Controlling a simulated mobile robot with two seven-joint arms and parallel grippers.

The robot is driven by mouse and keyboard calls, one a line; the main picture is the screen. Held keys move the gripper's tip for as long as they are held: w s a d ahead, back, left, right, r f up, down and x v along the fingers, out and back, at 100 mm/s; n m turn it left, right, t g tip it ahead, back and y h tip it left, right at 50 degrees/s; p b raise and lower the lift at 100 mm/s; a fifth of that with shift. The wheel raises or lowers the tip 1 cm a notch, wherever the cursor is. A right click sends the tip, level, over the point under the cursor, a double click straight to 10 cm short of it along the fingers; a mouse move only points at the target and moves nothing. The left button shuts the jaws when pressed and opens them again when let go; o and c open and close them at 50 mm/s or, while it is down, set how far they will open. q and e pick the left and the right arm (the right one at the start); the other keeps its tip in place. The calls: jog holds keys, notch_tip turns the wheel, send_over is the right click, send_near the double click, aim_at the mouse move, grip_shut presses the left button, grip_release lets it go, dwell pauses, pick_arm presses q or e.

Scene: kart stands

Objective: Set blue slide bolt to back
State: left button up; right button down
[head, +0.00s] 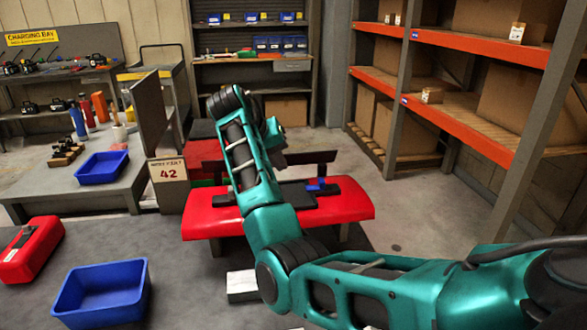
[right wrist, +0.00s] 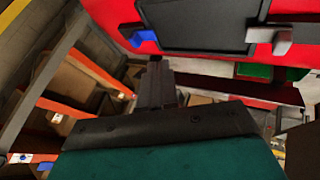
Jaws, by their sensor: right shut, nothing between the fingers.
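The blue slide bolt (head: 321,186) shows as a small blue piece at the right part of a black fitting on the red kart body (head: 345,207). In the right wrist view a blue piece (right wrist: 143,36) sits at the left end of a black plate (right wrist: 195,25), near the top. My right gripper (right wrist: 155,68) is shut and empty, below the blue piece in that picture and apart from it. In the head view the right gripper (head: 279,159) is small and dark, left of the bolt and above the kart. My left gripper is out of view.
A grey end piece (right wrist: 283,40) is at the plate's other end. Orange shelves (head: 470,115) stand at right. A workbench (head: 90,190) with a blue bin (head: 102,167) is at left. Another blue bin (head: 103,290) and a red case (head: 30,250) are in front.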

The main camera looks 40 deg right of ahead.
send_near(310, 189)
jog(key=w+f, duration=0.1)
jog(key=d+f, duration=0.1)
jog(key=w+d+f, duration=0.1)
jog(key=f, duration=0.1)
jog(key=shift+w, duration=0.35)
jog(key=d, duration=0.1)
jog(key=s+d, duration=0.1)
jog(key=d, duration=0.1)
jog(key=shift+s+f, duration=0.15)
jog(key=shift+f, duration=0.05)
jog(key=shift+s+d, duration=0.25)
jog(key=shift+d, duration=0.15)
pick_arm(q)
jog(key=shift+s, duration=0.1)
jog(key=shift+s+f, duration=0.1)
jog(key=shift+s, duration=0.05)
pick_arm(e)
jog(key=shift+w, duration=0.1)
